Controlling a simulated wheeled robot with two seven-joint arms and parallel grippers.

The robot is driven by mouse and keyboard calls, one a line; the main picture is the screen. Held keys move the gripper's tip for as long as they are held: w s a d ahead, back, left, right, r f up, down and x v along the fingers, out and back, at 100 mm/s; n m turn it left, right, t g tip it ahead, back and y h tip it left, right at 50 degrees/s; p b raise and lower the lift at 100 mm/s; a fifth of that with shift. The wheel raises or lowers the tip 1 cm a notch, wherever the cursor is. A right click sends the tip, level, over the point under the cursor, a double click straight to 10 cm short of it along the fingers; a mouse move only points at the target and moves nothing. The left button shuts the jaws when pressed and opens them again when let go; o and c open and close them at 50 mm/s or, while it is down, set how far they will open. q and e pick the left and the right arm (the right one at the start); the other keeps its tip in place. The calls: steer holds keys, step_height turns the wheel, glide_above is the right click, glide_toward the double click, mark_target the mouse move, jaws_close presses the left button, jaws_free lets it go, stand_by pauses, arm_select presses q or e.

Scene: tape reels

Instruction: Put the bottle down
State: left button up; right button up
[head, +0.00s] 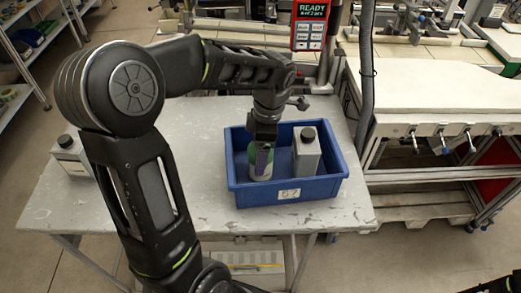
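A bottle with green, white and dark purple parts (254,171) is upright inside the left half of the blue bin (290,193). My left gripper (263,138) points down into the bin from above, right at the bottle's top. The gripper covers the bottle's cap and neck, and its fingertips are too small and dark to tell whether they are closed. Whether the bottle's base touches the bin floor is hidden by the front wall. My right gripper is not in view; only a dark piece shows at the lower right corner.
A grey-white canister with a black cap (306,154) stands in the bin's right half. A similar canister (70,156) stands on the worn white table (345,205) at left, partly behind my arm.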

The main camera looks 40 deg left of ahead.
arm_select(q)
steer(key=shift+r, duration=0.1)
steer(key=r, duration=0.6)
steer(key=d+r, duration=0.1)
steer(key=r, duration=0.2)
steer(key=shift+w+r, duration=0.15)
steer(key=shift+w, duration=0.2)
steer(key=shift+r+p, duration=0.6)
steer(key=shift+r, duration=0.3)
steer(key=shift+d+r, duration=0.1)
steer(key=shift+r, duration=0.35)
